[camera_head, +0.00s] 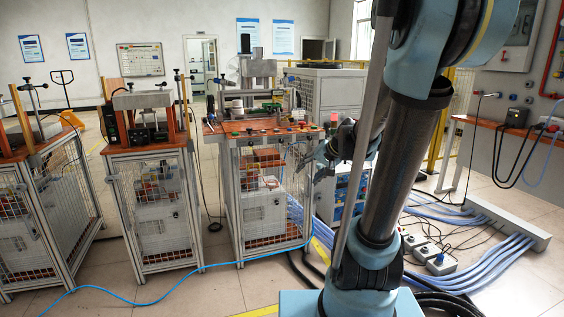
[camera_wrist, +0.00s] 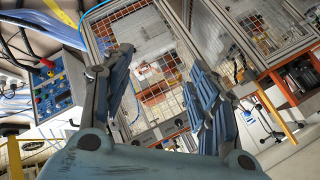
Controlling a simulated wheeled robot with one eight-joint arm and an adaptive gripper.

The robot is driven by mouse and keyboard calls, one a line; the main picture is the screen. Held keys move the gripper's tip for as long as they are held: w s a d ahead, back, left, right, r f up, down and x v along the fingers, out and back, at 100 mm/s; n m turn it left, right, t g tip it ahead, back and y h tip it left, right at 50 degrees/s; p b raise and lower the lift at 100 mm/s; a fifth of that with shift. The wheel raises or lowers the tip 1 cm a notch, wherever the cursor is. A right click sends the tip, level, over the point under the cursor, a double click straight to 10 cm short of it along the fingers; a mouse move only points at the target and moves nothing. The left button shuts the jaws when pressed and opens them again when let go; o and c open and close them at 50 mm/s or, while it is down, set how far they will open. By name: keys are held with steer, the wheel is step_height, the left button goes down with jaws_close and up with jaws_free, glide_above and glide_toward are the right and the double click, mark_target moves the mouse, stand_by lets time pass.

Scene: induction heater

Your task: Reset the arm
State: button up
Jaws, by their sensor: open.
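My arm stands in the right half of the head view. My gripper (camera_head: 325,160) is partly hidden behind my arm there, in front of the right side of the middle workstation (camera_head: 265,190). In the wrist view my gripper (camera_wrist: 160,95) shows two blue-grey fingers spread wide apart. Nothing is between them. Behind the gap is the mesh side of a workstation cabinet (camera_wrist: 140,60), with some distance between. The induction heater is not clearly identifiable; equipment with a grey block and several buttons stands on the middle workstation's top.
Two more caged workstations stand to the left (camera_head: 150,200) and far left (camera_head: 45,200). A blue hose (camera_head: 130,290) crosses the floor. Several cables (camera_head: 480,245) and sockets (camera_head: 428,255) lie on the right. A bench (camera_head: 500,135) stands by the right wall. A control panel (camera_wrist: 52,90) shows in the wrist view.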

steer(key=s+d+f+n+g+h, duration=0.1)
steer(key=s+d+f+h, duration=0.1)
steer(key=s, duration=0.6)
steer(key=s+d+f+g+h, duration=0.1)
steer(key=s+d+f+g, duration=0.1)
steer(key=s, duration=0.7)
steer(key=s+d+f+n+g+h, duration=0.1)
steer(key=s+d+f, duration=0.3)
steer(key=s, duration=0.4)
steer(key=shift+s+d+f+n+h, duration=0.25)
steer(key=shift+s+f+n+h, duration=0.1)
steer(key=shift+h, duration=0.45)
steer(key=shift+w, duration=0.1)
steer(key=shift+w+f+g, duration=0.2)
steer(key=shift+w+g, duration=0.1)
steer(key=shift+w, duration=0.15)
